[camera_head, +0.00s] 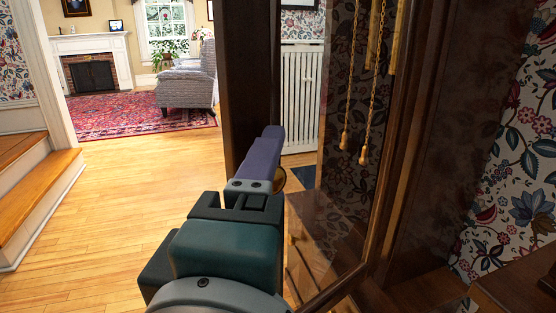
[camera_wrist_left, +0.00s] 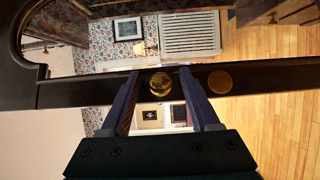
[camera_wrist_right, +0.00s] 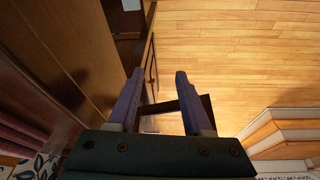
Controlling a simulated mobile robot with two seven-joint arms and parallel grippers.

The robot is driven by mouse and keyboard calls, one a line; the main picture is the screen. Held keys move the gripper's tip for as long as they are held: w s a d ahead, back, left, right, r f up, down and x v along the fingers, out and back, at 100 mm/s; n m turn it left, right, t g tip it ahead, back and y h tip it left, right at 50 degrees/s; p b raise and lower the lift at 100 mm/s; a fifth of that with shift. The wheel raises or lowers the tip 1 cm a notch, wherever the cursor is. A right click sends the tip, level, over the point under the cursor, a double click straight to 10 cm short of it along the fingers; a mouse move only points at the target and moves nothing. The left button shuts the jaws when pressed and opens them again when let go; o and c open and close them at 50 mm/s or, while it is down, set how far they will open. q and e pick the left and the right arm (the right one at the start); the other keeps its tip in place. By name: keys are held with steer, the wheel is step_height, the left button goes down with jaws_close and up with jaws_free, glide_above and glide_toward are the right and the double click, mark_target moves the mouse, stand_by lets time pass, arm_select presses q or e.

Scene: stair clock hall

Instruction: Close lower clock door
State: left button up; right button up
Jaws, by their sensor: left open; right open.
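The lower clock door is a dark wood frame around a glass pane (camera_head: 335,215). It stands open, out from the dark clock case (camera_head: 430,150). Its free edge stile (camera_head: 248,75) is at the left. My left gripper (camera_head: 268,145) is open at this stile; a brass knob (camera_head: 281,178) shows just beside it, partly hidden. In the left wrist view the stile (camera_wrist_left: 70,92) crosses the picture, and a round brass knob (camera_wrist_left: 160,84) lies between the open fingers; contact cannot be told. My right gripper (camera_wrist_right: 157,80) is open and empty, visible only in its own wrist view.
Gold chains (camera_head: 349,85) show at the glass. A brass disc (camera_wrist_left: 220,82) lies outside one left finger. Wooden steps (camera_head: 40,190) stand at the far left. The wood floor (camera_head: 150,190) left of the door is clear. Flowered wallpaper (camera_head: 515,170) is at the right.

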arm_select(q)
steer(key=shift+w, duration=0.25)
steer(key=shift+s, duration=0.15)
steer(key=shift+c, duration=0.7)
jaws_close()
stand_by(0.5)
